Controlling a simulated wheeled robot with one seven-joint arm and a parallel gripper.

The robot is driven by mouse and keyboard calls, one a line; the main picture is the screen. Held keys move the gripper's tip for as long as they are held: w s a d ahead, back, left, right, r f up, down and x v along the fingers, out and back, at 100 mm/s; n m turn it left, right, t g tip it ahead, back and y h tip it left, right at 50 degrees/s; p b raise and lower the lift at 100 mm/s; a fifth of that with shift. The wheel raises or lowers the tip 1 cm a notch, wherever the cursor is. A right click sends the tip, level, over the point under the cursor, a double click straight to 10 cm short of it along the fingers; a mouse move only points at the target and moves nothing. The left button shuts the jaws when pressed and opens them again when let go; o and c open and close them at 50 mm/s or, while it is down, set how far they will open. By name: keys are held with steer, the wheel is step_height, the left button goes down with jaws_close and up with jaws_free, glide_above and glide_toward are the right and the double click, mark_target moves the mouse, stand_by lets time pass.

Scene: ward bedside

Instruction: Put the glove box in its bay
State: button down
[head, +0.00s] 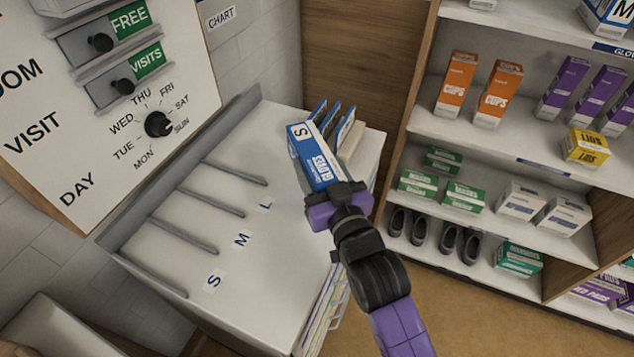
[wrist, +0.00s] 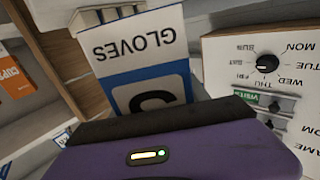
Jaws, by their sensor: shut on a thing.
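The glove box (head: 313,158) is white and blue, marked GLOVES with a large S. My gripper (head: 334,192) is shut on its near end and holds it over the far right part of the white counter (head: 270,255). In the wrist view the glove box (wrist: 145,62) shows its lettering upside down; the jaws' contact is hidden. On the counter, grey dividers form three bays labelled S (head: 214,278), M (head: 243,239) and L (head: 265,206). The bays are empty. The S bay is nearest the camera, and the box is beyond the L bay, to the right.
Upright blue-and-white items (head: 344,128) stand at the counter's far end, behind the box. A grey rail (head: 190,165) runs along the back. A board with a dial (head: 158,124) hangs above on the left. A stocked shelf unit (head: 440,140) stands at right. The counter's front strip is clear.

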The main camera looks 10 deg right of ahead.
steer(key=shift+f, duration=2.6)
steer(key=shift+f, duration=0.2)
steer(key=c, duration=0.6)
jaws_free()
steer(key=s, duration=0.3)
steer(key=s+d+b, duration=0.1)
steer(key=s, duration=0.3)
steer(key=s+d+b, duration=0.1)
steer(key=s, duration=0.2)
steer(key=shift+s, duration=0.15)
steer(key=shift+s+d+r+b, duration=0.1)
steer(key=shift+s+d+b, duration=0.15)
steer(key=shift+s, duration=0.5)
